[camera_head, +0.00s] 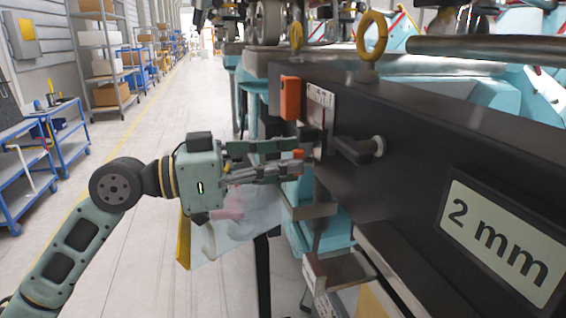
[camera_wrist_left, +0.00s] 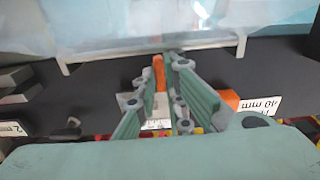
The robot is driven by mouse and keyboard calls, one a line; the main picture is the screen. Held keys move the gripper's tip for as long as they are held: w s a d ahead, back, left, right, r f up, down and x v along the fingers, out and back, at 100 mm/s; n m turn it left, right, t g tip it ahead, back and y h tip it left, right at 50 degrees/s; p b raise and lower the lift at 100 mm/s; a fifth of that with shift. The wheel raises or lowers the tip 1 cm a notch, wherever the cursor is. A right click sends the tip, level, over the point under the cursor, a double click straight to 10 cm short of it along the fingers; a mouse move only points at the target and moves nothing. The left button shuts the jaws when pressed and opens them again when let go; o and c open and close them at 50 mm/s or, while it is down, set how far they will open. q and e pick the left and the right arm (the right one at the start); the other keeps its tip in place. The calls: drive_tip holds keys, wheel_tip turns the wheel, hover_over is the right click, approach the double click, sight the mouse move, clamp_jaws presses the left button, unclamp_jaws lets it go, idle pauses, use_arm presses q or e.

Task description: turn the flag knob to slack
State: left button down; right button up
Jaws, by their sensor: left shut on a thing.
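In the left wrist view the orange knob (camera_wrist_left: 158,72) stands between the two green fingers of the left gripper (camera_wrist_left: 163,75). The pale scale plate (camera_head: 320,100) is just above the knob; its markings are too small to read. My right gripper is not in view.
An orange block (camera_head: 290,98) sits at the panel's left edge above my gripper. A dark handle (camera_head: 357,150) sticks out right of the knob. A "2 mm" sign (camera_head: 504,238) is farther right. Blue carts (camera_head: 40,150) line the far left; the floor aisle (camera_head: 140,125) is clear.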

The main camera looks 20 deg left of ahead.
sight(311, 135)
use_arm(q)
drive_tip(key=c, duration=1.8)
unclamp_jaws()
drive_tip(key=shift+c, duration=0.2)
wheel_tip(311, 135, up, 10)
drive_tip(key=shift+f, duration=0.1)
